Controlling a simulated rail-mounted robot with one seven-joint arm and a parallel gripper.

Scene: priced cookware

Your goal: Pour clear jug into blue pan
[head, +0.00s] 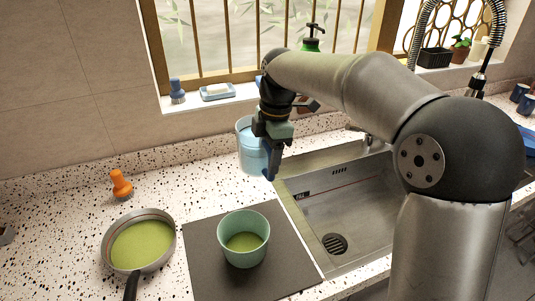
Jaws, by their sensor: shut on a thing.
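A clear, bluish jug (250,150) is upright by my gripper (269,160), at the back left of the sink. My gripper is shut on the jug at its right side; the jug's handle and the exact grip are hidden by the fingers. A teal-blue round pan (236,225) stands on the dark mat, in front of the jug and apart from it. It holds a little green stuff at the bottom. No handle shows on it.
A grey metal frying pan (170,226) with green contents stands on the left, handle towards the front. An orange stopper-like item (121,184) is behind it. The dark mat (204,257) borders the sink (355,205). A windowsill holds a brush (177,92) and soap dish (217,92).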

